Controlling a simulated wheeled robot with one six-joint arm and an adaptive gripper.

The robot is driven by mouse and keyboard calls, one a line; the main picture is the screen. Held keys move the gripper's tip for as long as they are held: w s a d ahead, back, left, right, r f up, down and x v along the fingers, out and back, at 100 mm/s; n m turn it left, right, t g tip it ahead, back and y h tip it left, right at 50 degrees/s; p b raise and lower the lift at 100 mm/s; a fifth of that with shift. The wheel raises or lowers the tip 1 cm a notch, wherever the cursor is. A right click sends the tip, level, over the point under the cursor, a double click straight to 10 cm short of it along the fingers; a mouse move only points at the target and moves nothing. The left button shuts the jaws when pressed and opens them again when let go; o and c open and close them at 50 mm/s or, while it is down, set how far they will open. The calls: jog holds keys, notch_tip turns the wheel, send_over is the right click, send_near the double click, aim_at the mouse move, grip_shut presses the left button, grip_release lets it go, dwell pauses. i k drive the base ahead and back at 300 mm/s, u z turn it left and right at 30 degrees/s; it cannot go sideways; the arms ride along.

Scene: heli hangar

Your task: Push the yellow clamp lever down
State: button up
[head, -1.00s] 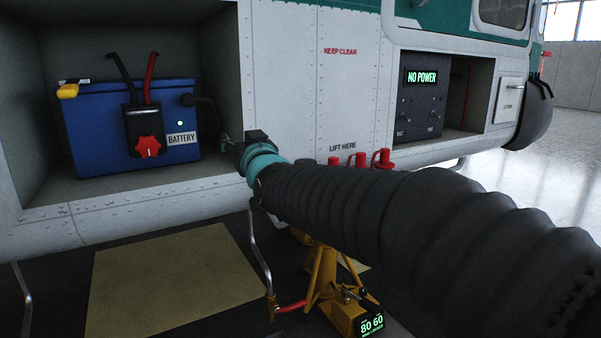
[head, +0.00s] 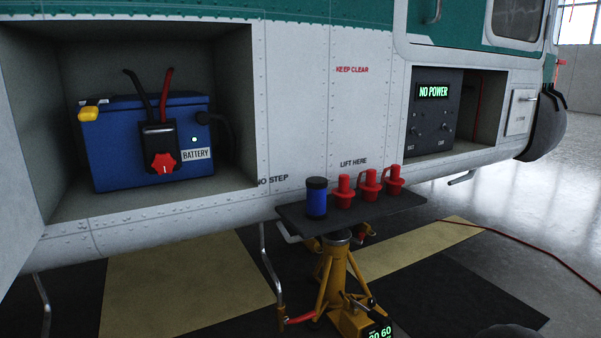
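The yellow clamp lever (head: 88,114) is at the top left front corner of the blue battery (head: 120,165), inside the open bay on the left of the helicopter's side. Its rounded yellow end points toward me at the battery's upper edge. The view is too small to tell its exact angle. The battery carries a black connector block with a red knob (head: 163,163), two cables and a small lit green light. My gripper is out of view, and nothing touches the lever.
A small dark shelf (head: 400,222) holds a blue canister (head: 316,198) and red plugs (head: 369,186) above a yellow jack (head: 335,280). A panel (head: 436,105) reads NO POWER. A red cable (head: 530,250) lies on the floor. The space before the battery bay is clear.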

aim_at(89, 113)
jog(key=u, duration=1.25)
